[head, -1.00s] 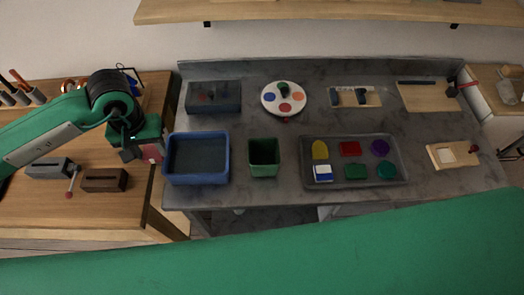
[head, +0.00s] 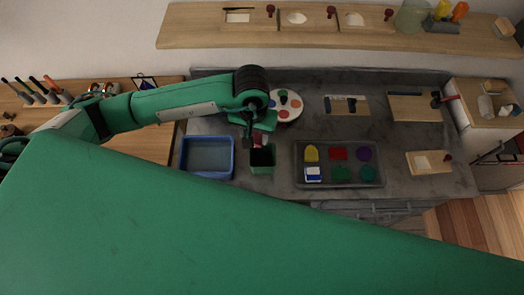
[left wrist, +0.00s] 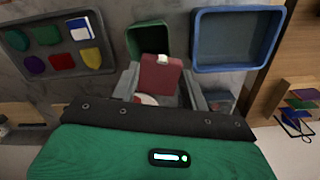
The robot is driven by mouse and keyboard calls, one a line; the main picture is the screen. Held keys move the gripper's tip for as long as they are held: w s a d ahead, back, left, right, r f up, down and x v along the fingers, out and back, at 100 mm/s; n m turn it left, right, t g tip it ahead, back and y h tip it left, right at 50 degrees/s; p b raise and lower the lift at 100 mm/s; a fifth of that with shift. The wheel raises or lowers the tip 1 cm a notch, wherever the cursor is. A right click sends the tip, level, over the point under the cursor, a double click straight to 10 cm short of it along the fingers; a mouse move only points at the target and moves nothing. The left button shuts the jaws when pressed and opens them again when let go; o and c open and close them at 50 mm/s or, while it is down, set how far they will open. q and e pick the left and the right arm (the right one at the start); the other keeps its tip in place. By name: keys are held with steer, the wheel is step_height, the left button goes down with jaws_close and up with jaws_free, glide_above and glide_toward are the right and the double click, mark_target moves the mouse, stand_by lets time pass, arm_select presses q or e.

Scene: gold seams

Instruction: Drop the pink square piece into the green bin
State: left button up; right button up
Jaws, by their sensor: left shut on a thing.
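The pink square piece (left wrist: 158,77) is between the fingers of my left gripper (left wrist: 160,88) in the left wrist view, with a small pale patch at its far edge. In the head view my left gripper (head: 251,137) is shut on it just behind the green bin (head: 262,169), at the bin's far rim. The piece (head: 258,138) shows there only in part. The left wrist view shows the green bin (left wrist: 147,36) just beyond the piece; its inside looks dark. I cannot tell the exact height above the rim. My right gripper is not in view.
A blue bin (head: 208,174) stands left of the green bin. A grey tray (head: 337,184) with several coloured pieces lies to the right. A round white palette (head: 286,116) is behind. A wall shelf (head: 330,40) runs along the back.

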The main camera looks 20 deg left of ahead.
mark_target(257, 146)
arm_select(q)
steer(key=shift+s+d+r+p, duration=0.2)
steer(key=shift+d+r+p, duration=0.15)
steer(key=shift+d, duration=0.05)
step_height(257, 146, down, 5)
steer(key=shift+b, duration=0.65)
steer(key=shift+f, duration=0.5)
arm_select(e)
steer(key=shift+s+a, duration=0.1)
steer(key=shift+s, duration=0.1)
arm_select(q)
steer(key=o, duration=1.1)
